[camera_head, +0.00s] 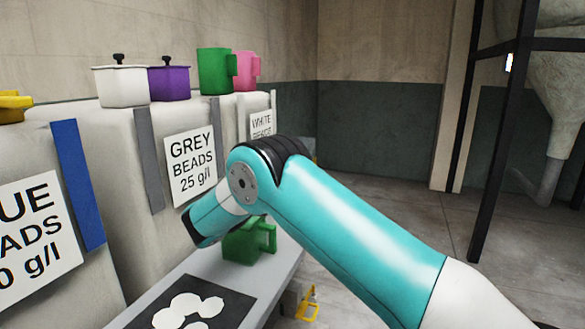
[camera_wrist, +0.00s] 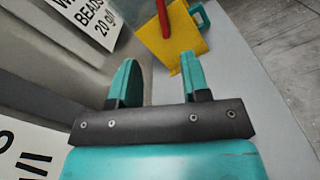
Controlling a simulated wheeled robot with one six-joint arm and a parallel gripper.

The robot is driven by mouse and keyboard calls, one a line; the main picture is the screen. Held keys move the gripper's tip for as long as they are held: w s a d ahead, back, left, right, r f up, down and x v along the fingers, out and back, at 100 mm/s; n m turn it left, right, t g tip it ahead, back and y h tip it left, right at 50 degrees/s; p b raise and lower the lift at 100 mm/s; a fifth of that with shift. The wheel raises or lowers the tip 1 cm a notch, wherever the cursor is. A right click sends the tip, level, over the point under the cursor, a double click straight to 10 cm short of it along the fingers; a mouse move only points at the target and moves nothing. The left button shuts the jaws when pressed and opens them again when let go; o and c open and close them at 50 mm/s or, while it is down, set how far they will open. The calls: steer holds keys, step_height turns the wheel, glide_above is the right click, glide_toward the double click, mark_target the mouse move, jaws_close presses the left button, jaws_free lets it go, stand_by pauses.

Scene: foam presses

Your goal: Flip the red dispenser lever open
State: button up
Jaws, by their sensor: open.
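A narrow red bar (camera_wrist: 163,18), which looks like the red dispenser lever, shows at the top of the wrist view in front of a yellow surface. Its upper end is cut off by the frame edge. My gripper (camera_wrist: 158,63) is open, its two teal fingers apart with nothing between them. The red bar lies beyond the fingertips, roughly in line with the gap, and looks apart from them. A white-beads label (camera_wrist: 88,22) reading 20 g/l is to its left. In the head view the red lever and my fingers are hidden behind my arm.
A yellow object (camera_wrist: 185,42) and a teal handle stand near the red bar. In the head view, a green jug (camera_head: 240,244) is on the bench close to my arm. Blue (camera_head: 78,185) and grey (camera_head: 150,160) strips hang on the dispensers. Pots and jugs stand on top.

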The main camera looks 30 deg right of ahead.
steer(key=p+x, duration=0.2)
steer(key=x, duration=1.5)
jaws_close()
